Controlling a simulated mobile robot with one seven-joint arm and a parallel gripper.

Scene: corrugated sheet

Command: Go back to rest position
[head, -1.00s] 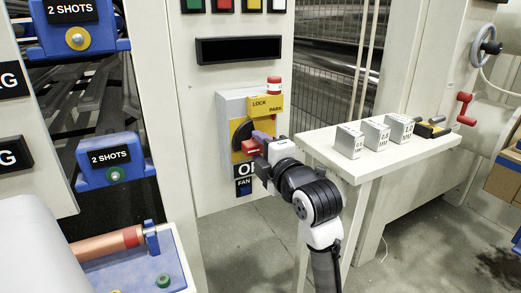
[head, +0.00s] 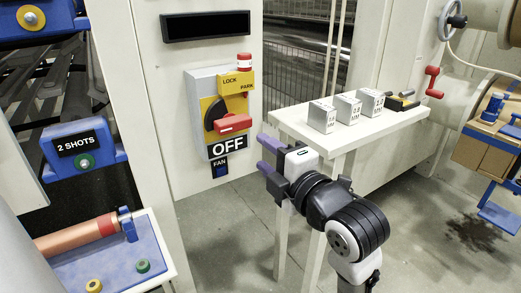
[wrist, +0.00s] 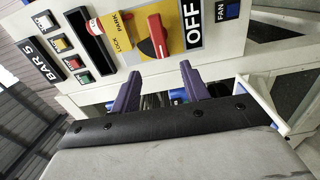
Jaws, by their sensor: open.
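My gripper (head: 266,156) is open and empty, its purple fingers pointing left toward the white panel. It is apart from the red rotary switch handle (head: 233,123), which lies to its upper left on a yellow plate above the "OFF" label (head: 227,147). In the wrist view the two purple fingers (wrist: 158,90) stand apart with nothing between them, and the red handle (wrist: 157,36) shows beyond them. My arm reaches up from the lower right in the head view.
A white side table (head: 285,120) with several grey metal blocks stands right beside my gripper. The yellow LOCK/PARK part (head: 237,84) is above the switch. A blue-topped stand (head: 75,278) is at the lower left. Bare floor lies between panel and table.

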